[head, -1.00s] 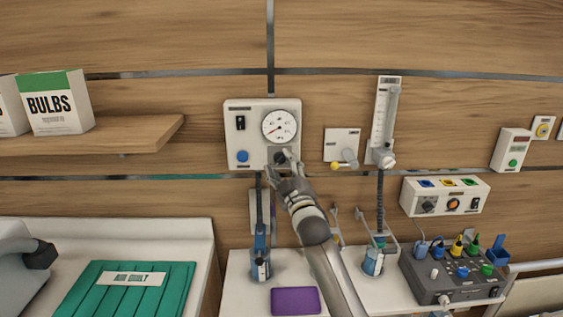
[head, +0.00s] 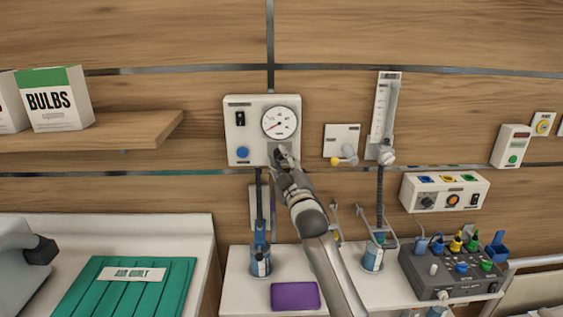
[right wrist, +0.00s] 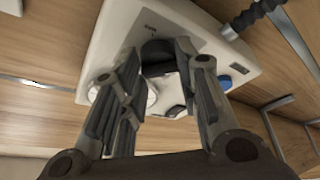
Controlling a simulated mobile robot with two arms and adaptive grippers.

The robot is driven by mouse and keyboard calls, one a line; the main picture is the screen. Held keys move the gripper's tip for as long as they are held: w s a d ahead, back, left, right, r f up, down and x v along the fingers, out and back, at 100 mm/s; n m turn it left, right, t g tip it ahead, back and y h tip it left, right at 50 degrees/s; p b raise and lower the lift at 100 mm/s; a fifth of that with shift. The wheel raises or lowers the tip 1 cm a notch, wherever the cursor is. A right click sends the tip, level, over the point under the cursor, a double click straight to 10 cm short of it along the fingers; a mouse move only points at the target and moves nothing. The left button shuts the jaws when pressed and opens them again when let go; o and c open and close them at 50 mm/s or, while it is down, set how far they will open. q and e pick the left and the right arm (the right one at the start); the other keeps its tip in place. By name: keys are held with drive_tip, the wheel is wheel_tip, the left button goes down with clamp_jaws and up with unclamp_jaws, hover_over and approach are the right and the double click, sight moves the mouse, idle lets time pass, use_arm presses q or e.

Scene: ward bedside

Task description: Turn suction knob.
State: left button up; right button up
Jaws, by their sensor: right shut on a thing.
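The suction unit (head: 242,118) is a white wall box with a round gauge (head: 280,122), a black switch and a blue button (head: 242,152). My right gripper (head: 281,154) reaches its lower right corner and hides most of the dark suction knob there. In the right wrist view the black knob (right wrist: 158,52) sits between the two fingertips of my right gripper (right wrist: 160,62), which is shut on it. The gauge needle points to the lower left. My left gripper is not in view.
A flowmeter (head: 385,120) and a small panel with a yellow knob (head: 342,142) are on the wall to the right. Canisters stand on the shelf below, with a purple box (head: 295,296). A wooden shelf with bulb boxes (head: 58,100) is at left.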

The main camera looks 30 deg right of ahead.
drive_tip(key=shift+a+f+m+h+b, duration=0.1)
drive_tip(key=shift+f+m+h+b, duration=0.15)
drive_tip(key=shift+m+h+b, duration=0.65)
drive_tip(key=m+h+b, duration=0.1)
drive_tip(key=m+b, duration=0.1)
drive_tip(key=m, duration=0.2)
drive_tip(key=shift+w, duration=0.1)
drive_tip(key=m+h+b, duration=0.1)
drive_tip(key=m+h, duration=0.1)
drive_tip(key=m, duration=0.2)
drive_tip(key=shift+a+g, duration=0.1)
drive_tip(key=shift+g, duration=0.2)
drive_tip(key=shift+r+m+g+h+b, duration=0.1)
drive_tip(key=shift+m+g+h+b, duration=0.15)
drive_tip(key=shift+m+h, duration=0.5)
drive_tip(key=shift+m+g+h+b, duration=0.25)
drive_tip(key=shift+m, duration=1.2)
drive_tip(key=o, duration=1)
